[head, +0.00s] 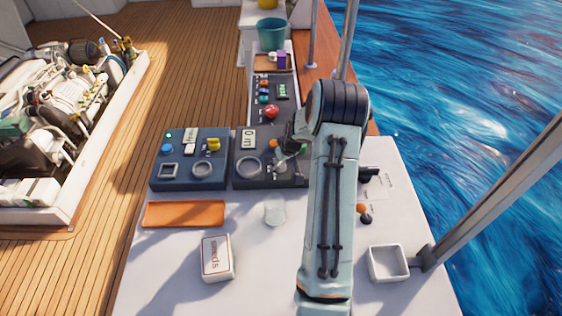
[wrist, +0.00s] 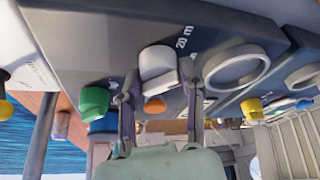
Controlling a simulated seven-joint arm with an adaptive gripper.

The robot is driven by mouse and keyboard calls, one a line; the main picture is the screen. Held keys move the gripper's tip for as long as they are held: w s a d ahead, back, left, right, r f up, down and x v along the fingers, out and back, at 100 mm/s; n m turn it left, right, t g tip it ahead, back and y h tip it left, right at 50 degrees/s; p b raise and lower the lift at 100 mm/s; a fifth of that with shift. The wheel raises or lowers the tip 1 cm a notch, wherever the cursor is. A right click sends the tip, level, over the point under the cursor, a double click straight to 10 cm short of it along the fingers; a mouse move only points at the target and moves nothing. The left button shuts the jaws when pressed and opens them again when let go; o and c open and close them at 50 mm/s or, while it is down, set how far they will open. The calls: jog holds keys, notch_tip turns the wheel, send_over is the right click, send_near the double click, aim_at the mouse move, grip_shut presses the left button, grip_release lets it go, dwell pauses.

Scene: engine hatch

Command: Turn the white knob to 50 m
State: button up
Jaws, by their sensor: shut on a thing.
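The white knob (wrist: 157,65) sits on a dark control panel (wrist: 90,50), between the two fingers of my gripper (wrist: 160,82) in the wrist view. My gripper is shut on this knob. A marking "20 m" (wrist: 185,37) shows on the panel beside it. In the head view my gripper (head: 290,148) is over the right part of the dark panel (head: 245,172) and mostly hides the knob. A pale plate (head: 248,138) on that panel shows "0 m" as far as I can read.
An orange knob (wrist: 154,104) and a green knob (wrist: 95,103) are close to the fingers. A round ring (wrist: 236,65) is on the same panel. A blue panel (head: 190,180) stands to the left. An orange tray (head: 184,214), white box (head: 217,257) and square dish (head: 388,264) are on the white table.

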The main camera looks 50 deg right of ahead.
jog(key=m+h, duration=0.1)
jog(key=m, duration=0.1)
jog(key=m+g, duration=0.1)
jog(key=m, duration=0.2)
jog(key=shift+a+m+h, duration=0.1)
jog(key=shift+m+h, duration=0.2)
jog(key=shift+h, duration=0.1)
jog(key=m, duration=0.2)
jog(key=m+g+h, duration=0.1)
jog(key=m, duration=0.1)
jog(key=shift+w+m+g, duration=0.1)
jog(key=shift+m+g, duration=0.2)
jog(key=m+g, duration=0.2)
jog(key=m, duration=0.3)
jog(key=shift+w+m+g, duration=0.1)
jog(key=shift+m+g, duration=0.8)
jog(key=shift+m, duration=1.6)
jog(key=o, duration=1.1)
jog(key=shift+r, duration=0.1)
